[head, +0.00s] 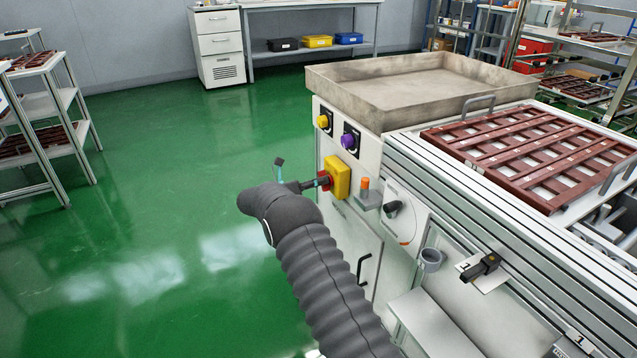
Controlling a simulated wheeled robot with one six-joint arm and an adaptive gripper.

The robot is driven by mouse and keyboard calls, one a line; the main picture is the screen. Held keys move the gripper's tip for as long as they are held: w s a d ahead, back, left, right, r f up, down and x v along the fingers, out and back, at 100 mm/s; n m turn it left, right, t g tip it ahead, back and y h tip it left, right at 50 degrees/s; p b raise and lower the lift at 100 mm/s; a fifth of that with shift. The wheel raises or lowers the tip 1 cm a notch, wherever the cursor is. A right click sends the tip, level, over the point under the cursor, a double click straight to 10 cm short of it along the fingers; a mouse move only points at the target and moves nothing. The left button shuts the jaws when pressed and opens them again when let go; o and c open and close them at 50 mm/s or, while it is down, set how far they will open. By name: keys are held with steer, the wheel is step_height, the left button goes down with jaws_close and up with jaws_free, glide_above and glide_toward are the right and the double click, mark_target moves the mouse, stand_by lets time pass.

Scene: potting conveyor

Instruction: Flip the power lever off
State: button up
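A yellow box (338,177) with a red switch part (325,181) is mounted on the side of the white conveyor cabinet. A black lever handle (393,208) sits on a white panel with an orange arc, right of the box. I cannot read a label showing which is the power lever. My gripper (301,172) is at the left of the yellow box, fingers spread apart and nothing seen between them. One finger points up, away from the cabinet. The other reaches right to the red part and overlaps it; I cannot tell whether they touch.
A yellow knob (323,121) and a purple knob (348,141) are above the box. An orange-topped post (365,184) stands between box and black lever. The green floor (190,190) at left is clear.

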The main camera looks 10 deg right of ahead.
steer(key=shift+o, duration=0.5)
steer(key=v, duration=1.2)
